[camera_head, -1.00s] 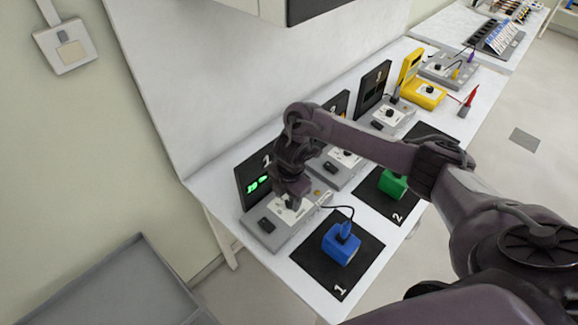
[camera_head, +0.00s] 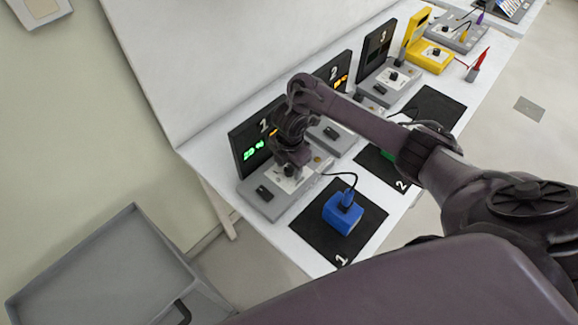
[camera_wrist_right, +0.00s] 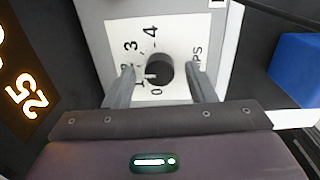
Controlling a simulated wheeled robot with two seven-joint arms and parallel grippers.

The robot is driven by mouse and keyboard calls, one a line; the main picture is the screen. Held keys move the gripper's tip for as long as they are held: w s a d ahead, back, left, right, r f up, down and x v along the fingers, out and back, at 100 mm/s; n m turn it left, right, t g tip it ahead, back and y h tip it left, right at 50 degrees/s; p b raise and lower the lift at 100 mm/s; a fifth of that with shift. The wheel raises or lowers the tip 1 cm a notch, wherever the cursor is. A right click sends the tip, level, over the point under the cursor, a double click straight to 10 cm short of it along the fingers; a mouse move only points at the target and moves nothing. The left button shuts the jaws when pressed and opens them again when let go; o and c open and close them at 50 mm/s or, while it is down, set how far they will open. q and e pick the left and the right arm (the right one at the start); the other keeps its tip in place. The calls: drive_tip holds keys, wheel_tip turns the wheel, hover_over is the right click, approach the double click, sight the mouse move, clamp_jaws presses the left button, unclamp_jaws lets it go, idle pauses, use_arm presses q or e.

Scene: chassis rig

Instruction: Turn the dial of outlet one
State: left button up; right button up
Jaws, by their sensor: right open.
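Outlet one is the nearest grey box (camera_head: 262,203), with a black display (camera_head: 246,137) marked 1 behind it showing green digits. Its black dial (camera_wrist_right: 159,70) sits on a white plate (camera_wrist_right: 185,32) with a scale from 0 to 4. The dial's mark seems to point near 1. My right gripper (camera_head: 290,172) is over this plate. In the wrist view its two fingers (camera_wrist_right: 160,86) stand open on either side of the dial, with gaps visible. Orange digits (camera_wrist_right: 26,95) glow at the left there. My left gripper is not in view.
A blue block (camera_head: 343,213) with a cable stands on black mat 1 (camera_head: 310,228). Outlets two (camera_head: 345,140) and three (camera_head: 400,88) stand farther along the bench, then a yellow meter (camera_head: 428,57). A grey tray (camera_head: 100,262) is at lower left.

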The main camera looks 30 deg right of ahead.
drive_tip(key=c, duration=1)
drive_tip(key=shift+o, duration=0.2)
drive_tip(key=shift+r+m+p, duration=0.2)
drive_tip(key=shift+m+p, duration=0.7)
drive_tip(key=shift+p, duration=0.25)
drive_tip(key=shift+m+p, duration=1.1)
drive_tip(key=shift+p, duration=0.1)
drive_tip(key=shift+f+m+p, duration=0.1)
drive_tip(key=shift+m+p, duration=0.6)
drive_tip(key=shift+m, duration=0.4)
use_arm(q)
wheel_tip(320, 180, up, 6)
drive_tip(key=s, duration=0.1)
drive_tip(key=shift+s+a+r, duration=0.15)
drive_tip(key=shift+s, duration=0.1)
use_arm(e)
drive_tip(key=shift+f+m, duration=0.1)
drive_tip(key=shift+m, duration=0.7)
drive_tip(key=o, duration=1)
drive_tip(key=shift+c, duration=0.2)
